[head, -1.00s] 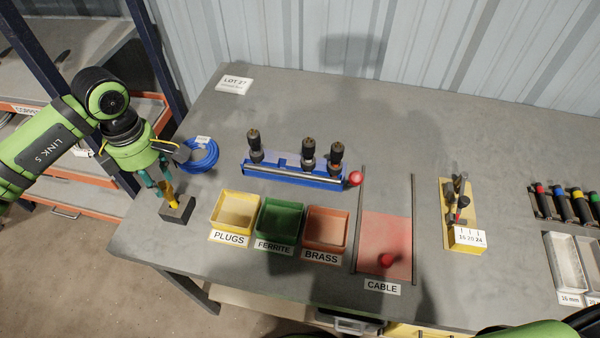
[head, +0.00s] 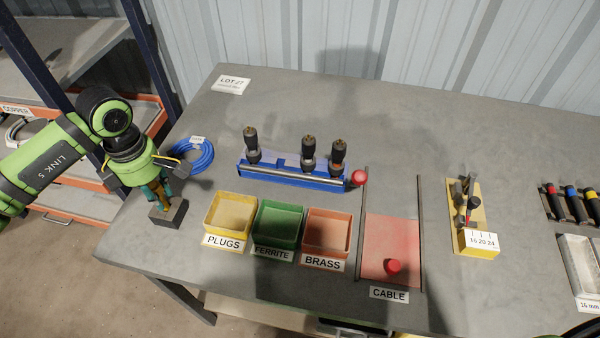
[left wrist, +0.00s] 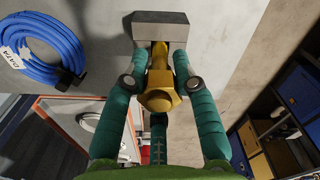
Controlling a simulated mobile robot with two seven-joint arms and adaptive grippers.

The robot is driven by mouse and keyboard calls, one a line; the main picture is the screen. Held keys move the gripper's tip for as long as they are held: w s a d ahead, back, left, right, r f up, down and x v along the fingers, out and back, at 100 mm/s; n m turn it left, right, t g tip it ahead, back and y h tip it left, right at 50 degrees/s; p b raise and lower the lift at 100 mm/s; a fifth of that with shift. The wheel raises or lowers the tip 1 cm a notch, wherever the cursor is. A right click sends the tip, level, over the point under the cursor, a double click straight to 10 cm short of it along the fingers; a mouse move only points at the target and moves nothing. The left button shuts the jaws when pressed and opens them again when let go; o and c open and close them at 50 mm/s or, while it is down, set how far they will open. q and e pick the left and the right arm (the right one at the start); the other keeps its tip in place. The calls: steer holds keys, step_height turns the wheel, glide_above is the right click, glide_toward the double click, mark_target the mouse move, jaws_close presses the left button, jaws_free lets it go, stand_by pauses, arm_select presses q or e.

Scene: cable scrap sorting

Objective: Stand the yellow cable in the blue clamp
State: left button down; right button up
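The blue clamp (head: 290,178) is a long bar with a steel rod and a red knob (head: 358,177). Several black cylinders stand in it, one at the left and two to the right, with a gap between. A black piece with a yellow band (head: 592,203), perhaps the yellow cable, lies at the right edge of the head view, partly cut off. My left gripper (head: 158,198) is at the table's left end, its fingers closed around a brass piece (left wrist: 160,93) on a grey block (left wrist: 160,27). My right gripper is not in view.
A blue cable coil (head: 190,156) lies behind my left gripper. Yellow, green and brown bins (head: 327,230) stand before the clamp. A red-floored CABLE area (head: 392,240) and a yellow gauge stand (head: 478,243) lie further right.

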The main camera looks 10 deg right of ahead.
arm_select(q)
steer(key=shift+r, duration=0.1)
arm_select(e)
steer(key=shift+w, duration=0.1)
arm_select(q)
steer(key=shift+r+p, duration=0.5)
steer(key=shift+r, duration=0.3)
steer(key=shift+r+p, duration=0.85)
steer(key=shift+r, duration=0.8)
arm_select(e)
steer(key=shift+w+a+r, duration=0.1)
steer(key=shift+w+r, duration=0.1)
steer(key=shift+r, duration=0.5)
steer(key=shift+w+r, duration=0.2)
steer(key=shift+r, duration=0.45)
